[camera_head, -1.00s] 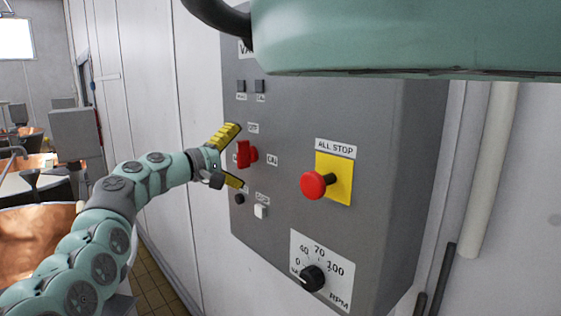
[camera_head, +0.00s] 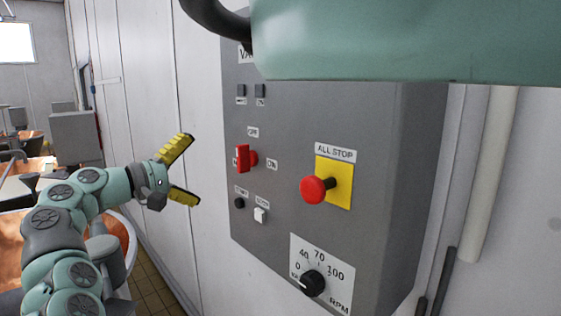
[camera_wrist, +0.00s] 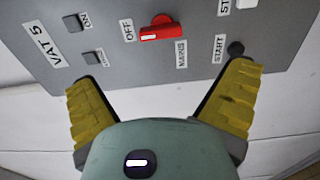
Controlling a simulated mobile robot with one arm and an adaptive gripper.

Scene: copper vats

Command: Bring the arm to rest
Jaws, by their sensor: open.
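My gripper (camera_head: 188,172) is open and empty, with two yellow ribbed fingers spread apart. It stands off to the left of the grey control panel (camera_head: 285,115) in the head view, apart from the red switch (camera_head: 243,158). In the wrist view, my gripper (camera_wrist: 163,100) also shows open, with the red switch (camera_wrist: 160,29) ahead of it between the OFF and MAINS labels. Nothing is between the fingers. My arm is bent at the left of the head view.
The panel carries a red ALL STOP button (camera_head: 314,190) on a yellow plate, an RPM knob (camera_head: 313,282), a white button (camera_head: 260,215) and a black button (camera_head: 239,203). A copper vat (camera_head: 125,235) is behind my arm. A white wall lies behind the panel.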

